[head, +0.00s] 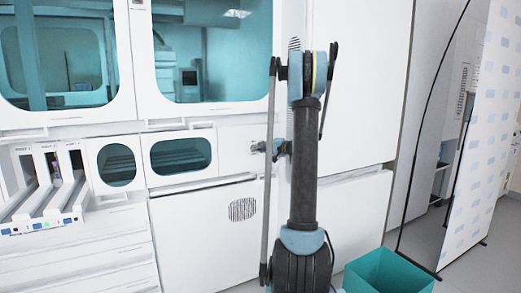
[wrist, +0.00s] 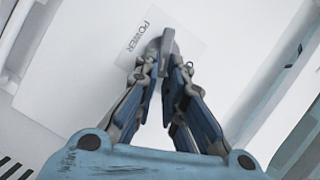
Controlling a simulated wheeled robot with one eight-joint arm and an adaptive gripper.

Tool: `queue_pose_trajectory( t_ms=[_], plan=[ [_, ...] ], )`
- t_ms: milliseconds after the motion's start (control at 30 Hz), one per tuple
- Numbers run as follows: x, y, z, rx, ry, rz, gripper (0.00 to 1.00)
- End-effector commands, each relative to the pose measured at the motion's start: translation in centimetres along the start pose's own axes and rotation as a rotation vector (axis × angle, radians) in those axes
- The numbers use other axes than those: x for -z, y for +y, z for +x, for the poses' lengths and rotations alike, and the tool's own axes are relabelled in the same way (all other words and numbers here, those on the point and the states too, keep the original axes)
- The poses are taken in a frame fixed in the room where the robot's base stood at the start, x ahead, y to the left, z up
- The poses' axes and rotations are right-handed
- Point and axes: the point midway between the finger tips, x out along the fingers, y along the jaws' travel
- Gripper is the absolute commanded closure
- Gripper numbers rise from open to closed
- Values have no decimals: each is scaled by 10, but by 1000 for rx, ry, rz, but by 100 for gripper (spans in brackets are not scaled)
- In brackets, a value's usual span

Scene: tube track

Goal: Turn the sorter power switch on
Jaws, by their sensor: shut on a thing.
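The sorter (head: 200,225) is a large white cabinet with tinted windows. Its power switch (wrist: 167,42) is a small grey lever on the white front, beside a label (wrist: 138,38) reading POWER. In the wrist view, the tips of my gripper (wrist: 163,62) are shut on the switch. In the head view, my gripper (head: 270,147) is at the cabinet front, right of the small windows, partly hidden behind my arm. The switch itself is too small to make out clearly there.
A teal bin (head: 388,272) stands on the floor at the lower right. A rack of slanted white trays (head: 48,200) is at the left. A patterned white partition (head: 484,130) stands at the right, with open floor beside it.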

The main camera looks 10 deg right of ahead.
Motion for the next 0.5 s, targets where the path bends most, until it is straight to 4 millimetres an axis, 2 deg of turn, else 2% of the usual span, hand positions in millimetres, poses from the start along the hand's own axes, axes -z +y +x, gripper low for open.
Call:
queue_pose_trajectory(
  t_ms=[300,500],
  plan=[
    [2,11,-1,88,8,222,100],
    [1,14,-1,124,8,310,100]
  ],
)
